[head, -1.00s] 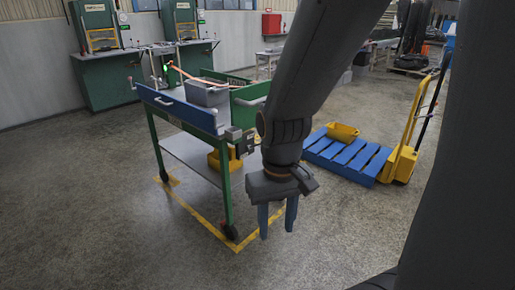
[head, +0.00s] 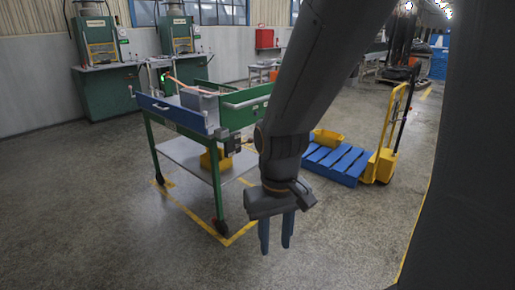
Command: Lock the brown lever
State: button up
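My gripper (head: 276,234) hangs in the middle of the head view, fingers pointing down. Its two blue-grey fingers are apart with nothing visible between them. It is in front of and to the right of a green and blue workbench trolley (head: 172,114). I cannot make out a brown lever anywhere in view. A thin orange-brown strip (head: 180,83) shows above the trolley top, but I cannot tell what it is.
A grey bin (head: 200,101) is on the trolley, and a yellow bin (head: 212,160) is on its lower shelf. A blue pallet (head: 335,163) and a yellow pallet jack (head: 385,160) stand to the right. Green machines (head: 105,85) line the back wall. The front floor is clear.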

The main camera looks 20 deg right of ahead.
aim_at(250, 140)
jog(key=z, duration=0.5)
jog(key=i, duration=1)
jog(key=u, duration=0.25)
